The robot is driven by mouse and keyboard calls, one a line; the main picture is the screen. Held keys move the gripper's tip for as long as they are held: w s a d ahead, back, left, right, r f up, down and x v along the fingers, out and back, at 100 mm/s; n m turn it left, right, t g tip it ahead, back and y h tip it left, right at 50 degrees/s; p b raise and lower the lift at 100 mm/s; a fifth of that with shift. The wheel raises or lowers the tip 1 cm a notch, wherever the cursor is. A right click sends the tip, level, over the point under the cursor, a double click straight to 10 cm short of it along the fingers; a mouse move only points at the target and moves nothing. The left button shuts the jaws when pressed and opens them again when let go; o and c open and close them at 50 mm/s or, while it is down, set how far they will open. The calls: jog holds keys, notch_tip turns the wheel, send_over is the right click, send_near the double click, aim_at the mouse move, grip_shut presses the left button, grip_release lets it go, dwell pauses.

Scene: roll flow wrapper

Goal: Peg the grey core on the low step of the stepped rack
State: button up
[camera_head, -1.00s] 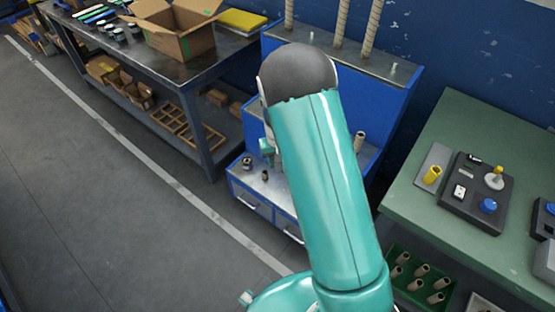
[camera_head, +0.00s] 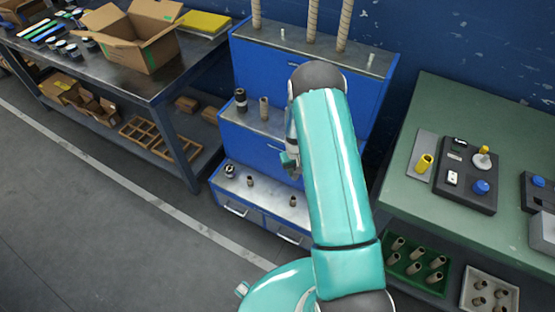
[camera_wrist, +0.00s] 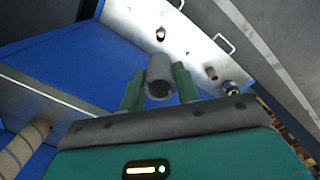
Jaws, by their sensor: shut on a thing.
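The stepped rack (camera_head: 250,150) is blue with metal step tops. In the head view my gripper (camera_head: 290,162) is partly hidden by my arm and the core cannot be made out.
The middle step bears a black roll (camera_head: 240,100) and a tan core (camera_head: 264,108). Tall rolls (camera_head: 312,20) stand on the top step. A dark bench (camera_head: 100,70) stands left, a green table (camera_head: 440,120) right, with a green crate of cores (camera_head: 395,264) below.

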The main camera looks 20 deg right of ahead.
jog(key=shift+m, duration=0.3)
jog(key=shift+s+d+f, duration=1.2)
jog(key=shift+d+f, duration=0.3)
jog(key=shift+f, duration=2.25)
jog(key=shift+s+d+f, duration=1.25)
jog(key=shift+d+f, duration=0.25)
jog(key=shift+f, duration=2.25)
jog(key=shift+s+d+f, duration=1.2)
jog(key=shift+d+f, duration=0.3)
jog(key=shift+f, duration=2.25)
jog(key=shift+f, duration=0.35)
jog(key=shift+s+f, duration=0.1)
jog(key=shift+f, duration=0.75)
jog(key=shift+f, duration=0.35)
jog(key=shift+f, duration=0.6)
